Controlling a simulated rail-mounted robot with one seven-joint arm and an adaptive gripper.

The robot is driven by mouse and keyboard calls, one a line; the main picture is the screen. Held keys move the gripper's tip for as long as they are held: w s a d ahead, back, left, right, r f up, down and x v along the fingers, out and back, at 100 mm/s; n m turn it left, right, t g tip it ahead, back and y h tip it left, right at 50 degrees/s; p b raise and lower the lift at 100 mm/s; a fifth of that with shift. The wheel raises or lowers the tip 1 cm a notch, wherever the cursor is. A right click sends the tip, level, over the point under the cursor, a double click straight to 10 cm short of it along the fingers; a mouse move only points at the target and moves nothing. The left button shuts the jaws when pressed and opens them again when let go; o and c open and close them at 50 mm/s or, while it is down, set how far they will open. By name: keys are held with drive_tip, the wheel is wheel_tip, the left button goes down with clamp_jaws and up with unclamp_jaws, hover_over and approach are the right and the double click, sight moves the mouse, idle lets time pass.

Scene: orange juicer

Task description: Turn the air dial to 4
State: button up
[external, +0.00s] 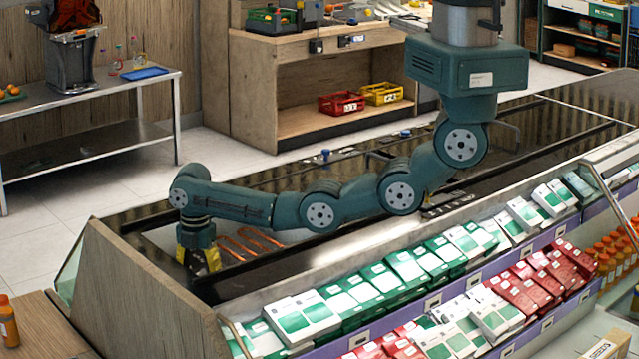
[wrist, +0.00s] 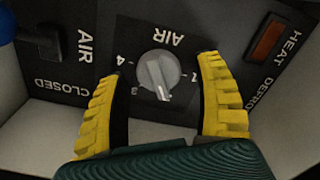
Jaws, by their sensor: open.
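The air dial (wrist: 157,73) is a round grey knob on a dark panel in the wrist view. AIR is printed upside down above it. A 4 (wrist: 121,61) shows to its upper left, a 3 to its lower left and another numeral, perhaps a 2, to its right. A pale mark at the knob's lower edge seems to be its pointer, away from the 4. My gripper (wrist: 161,67) is open, with one yellow finger on each side of the dial and gaps between. In the external view my gripper (external: 204,262) is low at the case's left end; the dial cannot be made out there.
Left of the dial is a black switch (wrist: 45,42) marked AIR and CLOSED, with a blue knob at the edge. Right is an orange HEAT/DEFROST switch (wrist: 267,38). Pale walls flank the panel. Green and white boxes (external: 408,268) line the case's front shelf.

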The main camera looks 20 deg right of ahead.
drive_tip(key=c, duration=1.2)
drive_tip(key=shift+c, duration=0.2)
drive_tip(key=m+p, duration=0.1)
drive_tip(key=m, duration=0.4)
drive_tip(key=shift+f+m, duration=0.1)
drive_tip(key=shift+m, duration=0.2)
drive_tip(key=m+p, duration=0.1)
drive_tip(key=m, duration=0.5)
drive_tip(key=shift+w+f, duration=0.1)
drive_tip(key=m, duration=0.6)
drive_tip(key=shift+m, duration=0.3)
drive_tip(key=m, duration=0.5)
drive_tip(key=shift+w+d+m, duration=0.15)
drive_tip(key=shift+m, duration=0.15)
